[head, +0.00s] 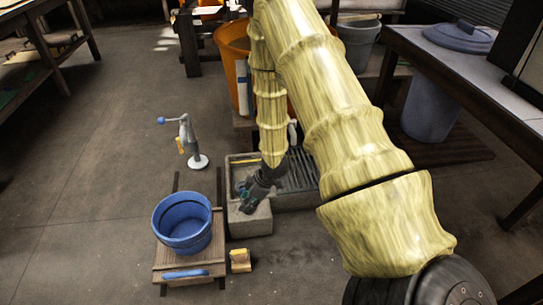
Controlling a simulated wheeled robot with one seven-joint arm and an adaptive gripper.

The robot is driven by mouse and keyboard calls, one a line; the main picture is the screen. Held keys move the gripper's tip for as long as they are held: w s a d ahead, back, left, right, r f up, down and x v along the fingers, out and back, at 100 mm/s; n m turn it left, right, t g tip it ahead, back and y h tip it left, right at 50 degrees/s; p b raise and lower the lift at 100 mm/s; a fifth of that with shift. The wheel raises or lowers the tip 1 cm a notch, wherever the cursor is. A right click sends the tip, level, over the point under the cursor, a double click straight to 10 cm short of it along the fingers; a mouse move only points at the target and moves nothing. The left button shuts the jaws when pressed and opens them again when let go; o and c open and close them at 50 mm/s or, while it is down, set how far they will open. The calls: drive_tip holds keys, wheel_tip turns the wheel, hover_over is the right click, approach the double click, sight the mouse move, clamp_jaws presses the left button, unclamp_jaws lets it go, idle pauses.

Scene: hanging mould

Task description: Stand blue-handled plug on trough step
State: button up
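My gripper (254,193) points down over the grey stone trough's front step (252,222). A small teal-blue bit (243,197) shows between or beside its dark fingers; it may be the blue-handled plug, but it is too small to be sure. The fingers are low, close to the step's top, and I cannot tell whether they are shut on it or whether anything touches the step. The trough (296,201) lies behind and right of the step, with a dark ribbed grate inside. My arm hides part of the trough.
A blue bucket (183,234) stands on a wooden slatted platform (160,257) left of the step, with a blue bar (186,273) in front. A yellow block (240,259) lies nearby. A grey stand (198,160) with a blue knob is farther back. Floor at left is clear.

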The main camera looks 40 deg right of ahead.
drive_tip(key=s+a+f+m+g, duration=0.1)
drive_tip(key=s+a+f+m, duration=0.25)
drive_tip(key=s+a, duration=0.35)
drive_tip(key=s+a+f+m+g, duration=0.1)
drive_tip(key=s+a+f+m, duration=0.3)
drive_tip(key=s, duration=0.5)
drive_tip(key=s+a+f+m+g+h, duration=0.1)
drive_tip(key=s+a, duration=0.1)
drive_tip(key=s, duration=0.5)
drive_tip(key=s+a+m+h, duration=0.1)
drive_tip(key=s+h, duration=0.1)
drive_tip(key=s, duration=0.5)
drive_tip(key=shift+s+a+f+g, duration=0.35)
drive_tip(key=shift+s+g, duration=0.05)
